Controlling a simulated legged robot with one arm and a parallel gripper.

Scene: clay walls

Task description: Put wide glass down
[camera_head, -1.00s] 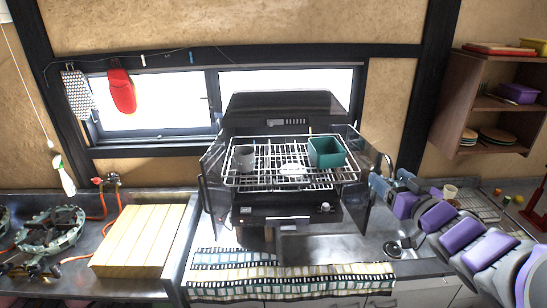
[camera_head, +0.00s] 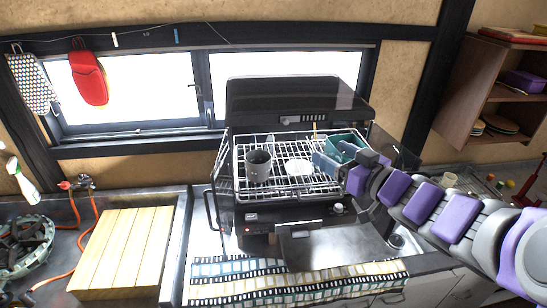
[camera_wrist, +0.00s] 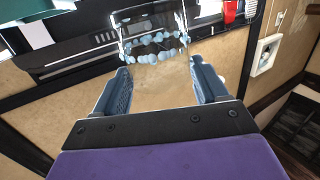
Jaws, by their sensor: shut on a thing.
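The wide glass (camera_wrist: 155,47) is clear, with a band of pale blue bead-like dots. In the wrist view it sits between the two blue-grey fingers of my gripper (camera_wrist: 158,78), which is shut on it. In the head view my gripper (camera_head: 325,162) is at the right part of the wire dish rack (camera_head: 262,193), in front of the teal container. The glass cannot be made out in the head view, so I cannot tell whether it touches the rack.
The rack holds a grey cup (camera_head: 258,166), a white dish (camera_head: 298,167) and a teal container (camera_head: 346,141). A black dish dryer lid (camera_head: 297,100) rises behind. A wooden board (camera_head: 125,250) lies left, and a striped cloth (camera_head: 300,280) lies in front.

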